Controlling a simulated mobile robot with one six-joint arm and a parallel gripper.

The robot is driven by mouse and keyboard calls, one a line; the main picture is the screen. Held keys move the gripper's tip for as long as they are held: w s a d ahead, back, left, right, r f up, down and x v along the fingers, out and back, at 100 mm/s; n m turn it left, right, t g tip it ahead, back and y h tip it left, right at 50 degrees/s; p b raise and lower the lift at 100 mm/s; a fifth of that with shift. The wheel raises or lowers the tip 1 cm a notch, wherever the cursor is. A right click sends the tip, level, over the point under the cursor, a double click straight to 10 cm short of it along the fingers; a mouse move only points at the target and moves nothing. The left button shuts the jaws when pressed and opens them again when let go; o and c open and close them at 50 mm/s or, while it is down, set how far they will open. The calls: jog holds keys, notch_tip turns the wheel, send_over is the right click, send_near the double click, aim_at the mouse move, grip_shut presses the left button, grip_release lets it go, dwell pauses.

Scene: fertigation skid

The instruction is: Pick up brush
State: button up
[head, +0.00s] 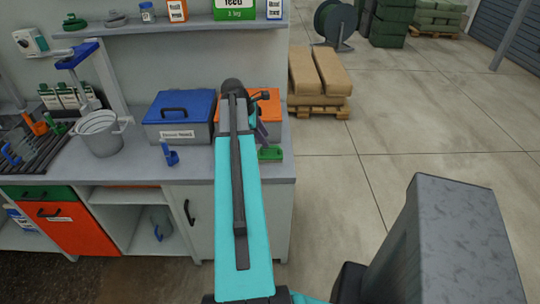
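A small green block-shaped item (270,153), which looks like the brush, lies on the grey counter near its right front end. Its bristles cannot be made out. My arm reaches forward over the counter, and its far end bends down just behind the green item. My gripper (262,134) is mostly hidden behind my arm, close above or behind the green item. Whether they touch, and whether the fingers are open, cannot be seen.
A blue lidded box (180,118) and an orange box (262,104) stand at the back of the counter (130,166). A blue scoop-like item (169,154) and a metal bucket (101,136) are to the left. A shelf (190,25) hangs above. Open floor is on the right.

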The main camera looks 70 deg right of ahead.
jog(key=shift+s+d+f, duration=0.1)
jog(key=shift+f, duration=0.15)
jog(key=shift+f, duration=0.1)
jog(key=p, duration=0.2)
send_over(270, 152)
jog(key=a, duration=0.1)
jog(key=shift+a+f, duration=0.2)
jog(key=shift+f, duration=2.1)
grip_shut()
